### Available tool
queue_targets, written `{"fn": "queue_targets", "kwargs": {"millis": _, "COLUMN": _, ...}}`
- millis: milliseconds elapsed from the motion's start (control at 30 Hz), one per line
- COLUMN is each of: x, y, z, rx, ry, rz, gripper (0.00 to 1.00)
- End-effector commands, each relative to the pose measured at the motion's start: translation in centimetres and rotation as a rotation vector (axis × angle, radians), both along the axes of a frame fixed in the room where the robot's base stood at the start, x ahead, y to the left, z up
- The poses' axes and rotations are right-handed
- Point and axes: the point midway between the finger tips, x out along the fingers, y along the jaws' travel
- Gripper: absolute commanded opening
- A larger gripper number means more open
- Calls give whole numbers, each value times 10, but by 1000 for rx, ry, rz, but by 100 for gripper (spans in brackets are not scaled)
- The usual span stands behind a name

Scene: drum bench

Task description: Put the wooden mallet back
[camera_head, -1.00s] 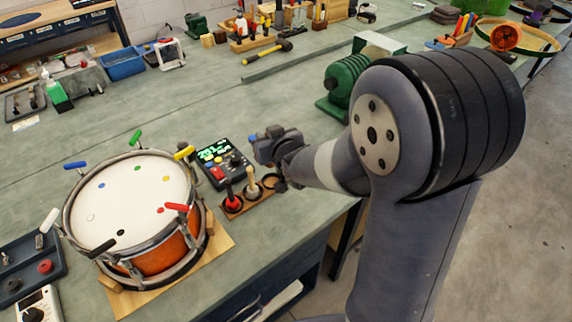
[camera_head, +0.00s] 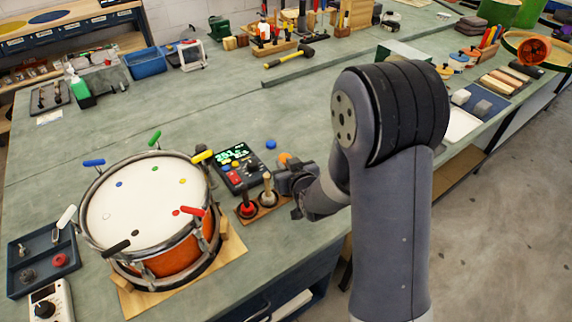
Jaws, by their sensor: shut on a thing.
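A small wooden rack (camera_head: 268,207) stands on the bench right of the drum. A red-topped tool (camera_head: 247,198) and a cream-topped tool (camera_head: 267,187) stand upright in it. My gripper (camera_head: 287,182) is over the rack's right end and hides it. It is shut on the wooden mallet (camera_head: 284,158), of which only an orange-brown rounded end seems to show just above the jaws. The rest of the mallet is hidden, so I cannot tell whether its lower end is in the rack.
The drum (camera_head: 145,205) with coloured tuning keys stands left of the rack. A black meter box (camera_head: 240,170) with a lit screen is just behind it. A blue disc (camera_head: 271,144) lies beyond my gripper. The bench's front edge is close; the middle behind is clear.

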Motion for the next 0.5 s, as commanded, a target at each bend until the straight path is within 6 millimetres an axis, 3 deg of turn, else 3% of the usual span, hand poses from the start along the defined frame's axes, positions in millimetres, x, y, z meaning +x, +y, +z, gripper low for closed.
{"fn": "queue_targets", "kwargs": {"millis": 433, "x": 0, "y": 0, "z": -6, "rx": 0, "ry": -1, "rz": 0, "gripper": 0}}
{"fn": "queue_targets", "kwargs": {"millis": 467, "x": 0, "y": 0, "z": -4, "rx": 0, "ry": -1, "rz": 0, "gripper": 18}}
{"fn": "queue_targets", "kwargs": {"millis": 500, "x": 0, "y": 0, "z": -4, "rx": 0, "ry": -1, "rz": 0, "gripper": 22}}
